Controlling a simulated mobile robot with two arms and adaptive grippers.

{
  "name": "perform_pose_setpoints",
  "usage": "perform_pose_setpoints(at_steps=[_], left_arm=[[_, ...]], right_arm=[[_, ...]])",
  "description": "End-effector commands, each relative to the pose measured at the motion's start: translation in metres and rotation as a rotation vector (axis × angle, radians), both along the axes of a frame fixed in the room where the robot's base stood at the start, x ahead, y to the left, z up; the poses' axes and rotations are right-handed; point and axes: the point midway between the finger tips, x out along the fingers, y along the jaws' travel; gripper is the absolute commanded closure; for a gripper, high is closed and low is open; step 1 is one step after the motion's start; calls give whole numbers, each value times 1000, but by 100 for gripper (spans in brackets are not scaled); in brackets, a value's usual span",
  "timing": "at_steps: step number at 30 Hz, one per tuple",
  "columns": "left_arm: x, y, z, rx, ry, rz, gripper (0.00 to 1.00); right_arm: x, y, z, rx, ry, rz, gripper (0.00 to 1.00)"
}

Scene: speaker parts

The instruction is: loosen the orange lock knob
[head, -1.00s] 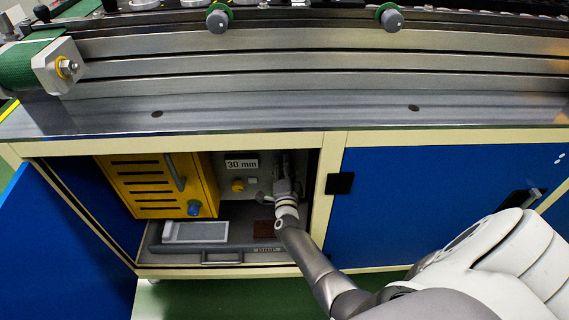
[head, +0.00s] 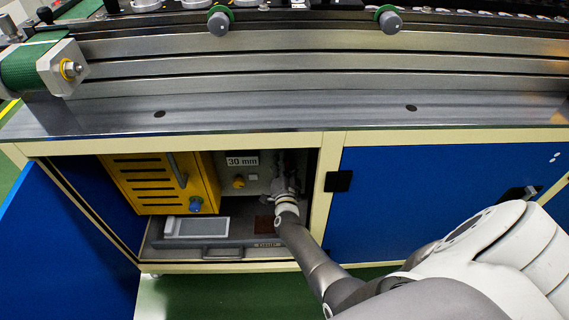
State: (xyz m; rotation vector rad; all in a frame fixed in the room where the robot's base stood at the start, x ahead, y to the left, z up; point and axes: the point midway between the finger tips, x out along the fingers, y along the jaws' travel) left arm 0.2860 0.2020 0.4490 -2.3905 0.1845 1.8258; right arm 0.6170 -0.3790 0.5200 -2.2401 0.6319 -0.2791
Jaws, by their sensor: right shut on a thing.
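My right gripper (head: 284,178) reaches into the open cabinet, at the right of its back panel (head: 253,172). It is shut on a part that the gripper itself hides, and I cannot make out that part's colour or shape. I cannot tell for certain whether it is the orange lock knob. A small yellow-orange knob (head: 238,182) sits on the panel to the left of the gripper, apart from it, below the "30 mm" label (head: 242,161). My left gripper is not in view.
A yellow slotted box (head: 147,186) with a handle and a blue knob (head: 195,204) fills the cabinet's left. A drip tray (head: 222,252) with a pale rectangular piece lies below. The cabinet frame post (head: 325,190) stands close to my right arm. A blue door (head: 60,250) hangs open at left.

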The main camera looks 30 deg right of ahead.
Motion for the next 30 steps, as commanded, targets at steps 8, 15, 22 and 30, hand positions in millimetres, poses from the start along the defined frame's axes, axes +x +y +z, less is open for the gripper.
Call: perform_pose_setpoints(at_steps=[8, 15, 22, 30], left_arm=[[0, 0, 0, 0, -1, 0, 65], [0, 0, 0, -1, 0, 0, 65], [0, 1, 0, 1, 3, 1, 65], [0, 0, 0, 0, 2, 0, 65]], right_arm=[[2, 0, 3, 0, -4, 2, 62], [1, 0, 1, 1, -3, 1, 46], [-1, 1, 0, 1, -2, 1, 46], [-27, 17, -1, 3, -1, 1, 46]])
